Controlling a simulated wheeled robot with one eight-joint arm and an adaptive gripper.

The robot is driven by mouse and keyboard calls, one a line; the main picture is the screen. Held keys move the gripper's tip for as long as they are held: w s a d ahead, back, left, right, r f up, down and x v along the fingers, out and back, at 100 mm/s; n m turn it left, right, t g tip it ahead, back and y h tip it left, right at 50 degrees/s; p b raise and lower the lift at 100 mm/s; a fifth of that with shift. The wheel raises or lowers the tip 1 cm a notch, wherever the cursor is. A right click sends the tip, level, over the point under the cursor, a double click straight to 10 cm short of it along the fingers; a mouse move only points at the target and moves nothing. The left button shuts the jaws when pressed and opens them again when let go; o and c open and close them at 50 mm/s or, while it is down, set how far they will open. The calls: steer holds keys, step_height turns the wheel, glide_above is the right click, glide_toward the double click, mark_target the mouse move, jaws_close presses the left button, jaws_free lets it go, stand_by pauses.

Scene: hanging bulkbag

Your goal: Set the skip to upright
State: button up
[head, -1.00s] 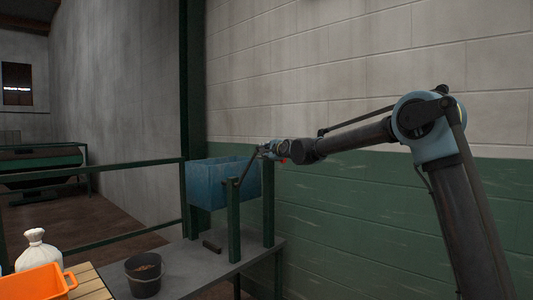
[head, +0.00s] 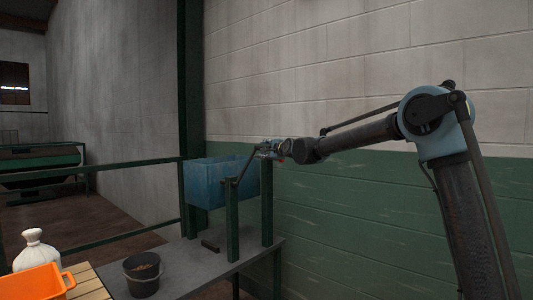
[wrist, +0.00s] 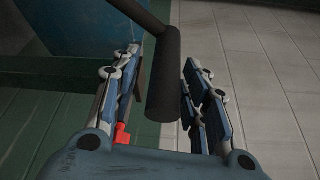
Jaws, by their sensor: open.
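The skip (head: 207,184) is a blue open-topped box held between dark green posts above a grey platform. Its rim looks close to level in the head view; a small tilt cannot be told. A dark lever (head: 244,169) slants up from its near side to my gripper (head: 266,150). In the wrist view the lever's thick round grip (wrist: 164,80) lies between the two fingers of my gripper (wrist: 161,62). The fingers are open, with a gap showing at the right finger. Part of the skip (wrist: 85,22) shows dark blue at the upper left. The skip's inside is mostly hidden.
A black bucket (head: 143,276) with brown contents stands on the platform (head: 190,255), near a small dark block (head: 210,246). An orange crate (head: 38,284) and white sack (head: 34,252) are at lower left. A green rail (head: 120,239) runs left. The wall (head: 350,210) is close behind.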

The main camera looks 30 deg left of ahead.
steer(key=f+v, duration=0.1)
steer(key=v, duration=0.9)
steer(key=shift+w+d+r, duration=0.2)
steer(key=shift+d+r, duration=0.05)
steer(key=shift+r, duration=0.15)
steer(key=s+d+f+n+g+h, duration=0.1)
steer(key=s+d+f+n+h, duration=0.15)
steer(key=d+f, duration=0.75)
steer(key=s+d+f+n+g+h, duration=0.1)
steer(key=s+d+n+h, duration=0.15)
steer(key=d, duration=1.45)
steer(key=s+d+f+n+h, duration=0.1)
steer(key=s+d+f+h, duration=0.15)
steer(key=d+f, duration=0.75)
steer(key=s+d+f+n+g+h, duration=0.1)
steer(key=s+d+f+g+h, duration=0.1)
steer(key=s+d+f, duration=0.4)
steer(key=s+d+f+n+g+h, duration=0.1)
steer(key=s+d+f, duration=0.5)
steer(key=s+d, duration=0.6)
steer(key=s+d+f+n+g+h, duration=0.1)
steer(key=s+d+f+g+h, duration=0.2)
steer(key=s+d+f, duration=0.4)
steer(key=s+d, duration=0.2)
steer(key=d, duration=0.2)
steer(key=shift+d+n, duration=0.2)
steer(key=shift+n, duration=0.2)
steer(key=shift+c, duration=0.9)
